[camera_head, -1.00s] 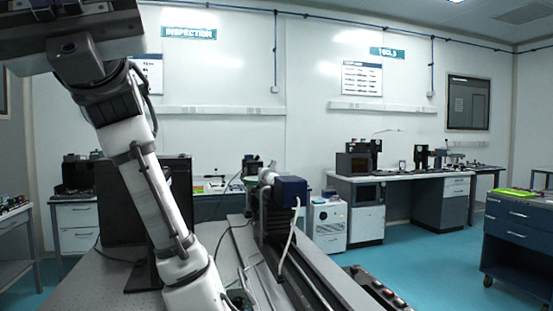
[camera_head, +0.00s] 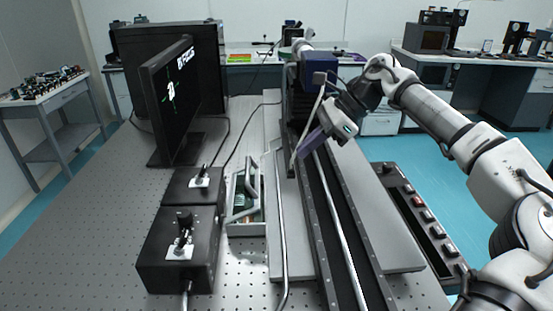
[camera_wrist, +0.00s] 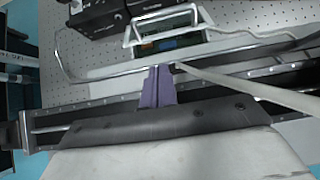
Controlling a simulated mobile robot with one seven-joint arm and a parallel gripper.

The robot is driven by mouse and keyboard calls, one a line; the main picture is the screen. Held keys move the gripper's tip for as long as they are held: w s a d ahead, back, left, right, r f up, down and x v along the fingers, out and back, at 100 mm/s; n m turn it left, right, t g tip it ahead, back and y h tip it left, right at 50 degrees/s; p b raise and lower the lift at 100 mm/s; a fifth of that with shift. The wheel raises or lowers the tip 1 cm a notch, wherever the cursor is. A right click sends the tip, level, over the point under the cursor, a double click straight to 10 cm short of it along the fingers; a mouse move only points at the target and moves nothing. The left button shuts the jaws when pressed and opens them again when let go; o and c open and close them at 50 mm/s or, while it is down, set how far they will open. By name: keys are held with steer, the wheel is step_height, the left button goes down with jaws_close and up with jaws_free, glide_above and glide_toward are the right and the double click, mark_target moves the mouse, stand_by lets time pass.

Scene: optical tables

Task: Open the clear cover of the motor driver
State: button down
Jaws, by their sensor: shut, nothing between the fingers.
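The motor driver (camera_head: 246,215) is a small pale box on the perforated table, left of the long rail. A pale, handle-like frame shows on its top, and green circuit parts show inside. The clear cover itself is hard to make out, and I cannot tell whether it is shut. The motor driver also shows at the top of the wrist view (camera_wrist: 170,45). My gripper (camera_head: 302,153) has purple fingers, shut and empty. It hangs over the rail, right of the motor driver and apart from it. The fingertips (camera_wrist: 160,68) point toward the driver in the wrist view.
A monitor (camera_head: 172,100) stands at the back left. Black control boxes with knobs (camera_head: 180,245) sit left of the driver. The long rail (camera_head: 335,230) carries a blue motor (camera_head: 312,70) with a white cable. A bent metal rod (camera_head: 281,220) runs between driver and rail.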

mark_target(248, 172)
steer(key=shift+d+f, duration=0.3)
steer(key=shift+f, duration=0.05)
steer(key=p+x, duration=0.2)
steer(key=x, duration=0.7)
steer(key=shift+s+a, duration=0.1)
steer(key=shift+a, duration=0.15)
steer(key=a, duration=0.1)
steer(key=a+r+p, duration=0.1)
steer(key=a, duration=0.1)
steer(key=shift+r, duration=0.15)
steer(key=shift+a+r, duration=0.1)
steer(key=shift+a, duration=0.3)
steer(key=shift+a+r, duration=0.1)
steer(key=shift+a+r, duration=0.65)
steer(key=shift+a, duration=0.1)
steer(key=a+r+b, duration=0.2)
steer(key=a, duration=0.4)
steer(key=shift+b, duration=0.35)
